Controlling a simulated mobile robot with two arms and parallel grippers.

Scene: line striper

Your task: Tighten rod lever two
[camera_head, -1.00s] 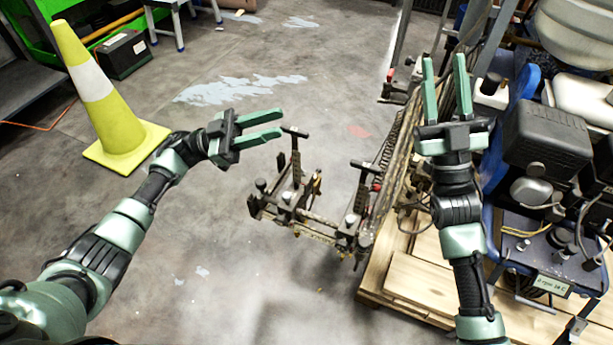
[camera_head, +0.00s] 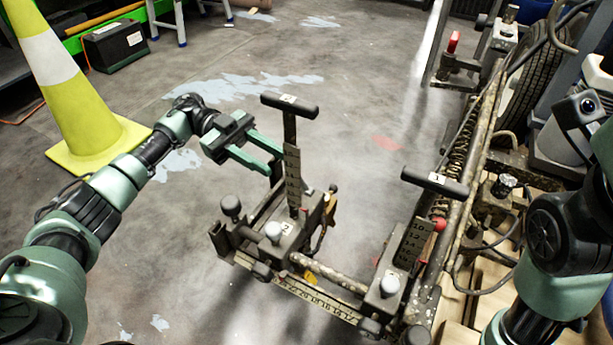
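A line striper attachment shows in the head view, with a T-shaped lever (camera_head: 289,106) upright on a ruled bar at its left unit. A small white label sits on its crossbar, too small to read surely. A second T-shaped lever (camera_head: 436,184), its label looking like "1", stands on the right unit. Black knobs (camera_head: 231,206) and grey-white knobs (camera_head: 273,232) sit lower on the frame. My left gripper (camera_head: 275,162) is open, fingers pointing right, just left of the left lever's upright; contact cannot be told. My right arm (camera_head: 550,245) enters at right; its gripper is out of view.
A rusty spring and tube frame (camera_head: 470,170) runs up the right side, near a wheel (camera_head: 533,85). A yellow cone (camera_head: 75,105) stands at left behind my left arm. A black box (camera_head: 115,45) lies behind it. Grey floor beyond the striper is clear.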

